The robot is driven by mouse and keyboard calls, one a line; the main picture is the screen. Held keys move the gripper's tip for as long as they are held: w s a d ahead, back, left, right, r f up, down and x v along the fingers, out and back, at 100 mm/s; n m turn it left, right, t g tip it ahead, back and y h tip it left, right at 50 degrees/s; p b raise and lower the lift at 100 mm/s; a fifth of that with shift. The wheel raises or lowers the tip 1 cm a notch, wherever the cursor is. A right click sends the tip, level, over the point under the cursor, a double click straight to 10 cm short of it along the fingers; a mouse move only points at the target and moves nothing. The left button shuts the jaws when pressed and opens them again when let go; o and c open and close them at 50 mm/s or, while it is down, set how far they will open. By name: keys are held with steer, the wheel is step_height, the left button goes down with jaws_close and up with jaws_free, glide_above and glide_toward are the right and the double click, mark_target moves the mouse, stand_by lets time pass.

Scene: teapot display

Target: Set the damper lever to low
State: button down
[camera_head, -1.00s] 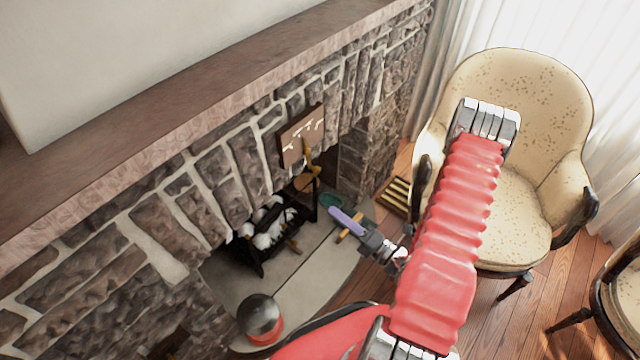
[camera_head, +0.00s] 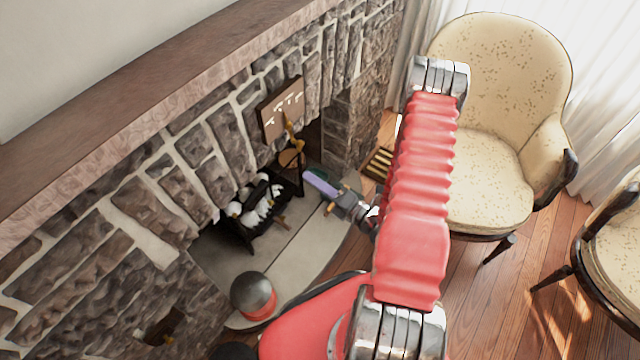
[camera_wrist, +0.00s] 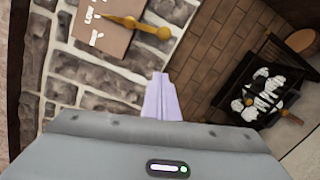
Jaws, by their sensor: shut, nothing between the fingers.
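A brown plate (camera_head: 281,108) with white markings is on the stone fireplace face. A brass damper lever (camera_head: 291,133) sticks out at its lower edge. In the wrist view the plate (camera_wrist: 110,43) is at the upper left, and the lever (camera_wrist: 140,25) lies across it. The lever's thin end points left, close to a marking that seems to read LOW; the other lettering is unclear. My gripper (camera_head: 311,176) has pale purple fingers, shut and empty, below and slightly right of the lever in the head view. In the wrist view the fingertips (camera_wrist: 161,75) point toward the plate, apart from the lever.
A black grate (camera_head: 268,205) with whitish logs stands in the fireplace opening below the lever. A round grey and red object (camera_head: 253,294) sits on the pale hearth (camera_head: 275,262). A cream armchair (camera_head: 490,185) stands to the right of my arm. Rough stone surrounds the plate.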

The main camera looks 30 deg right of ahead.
steer(key=w+r, duration=0.1)
steer(key=w, duration=0.6)
steer(key=shift+w+d+r, duration=0.25)
steer(key=shift+w+d, duration=0.15)
steer(key=shift+w+d+r+n, duration=0.15)
steer(key=shift+w+d+n, duration=0.2)
steer(key=shift+d+n, duration=0.2)
stand_by(0.4)
steer(key=s+d+f, duration=0.1)
steer(key=s+f, duration=0.1)
steer(key=s, duration=0.9)
steer(key=shift+s+f, duration=0.15)
steer(key=shift+f, duration=0.1)
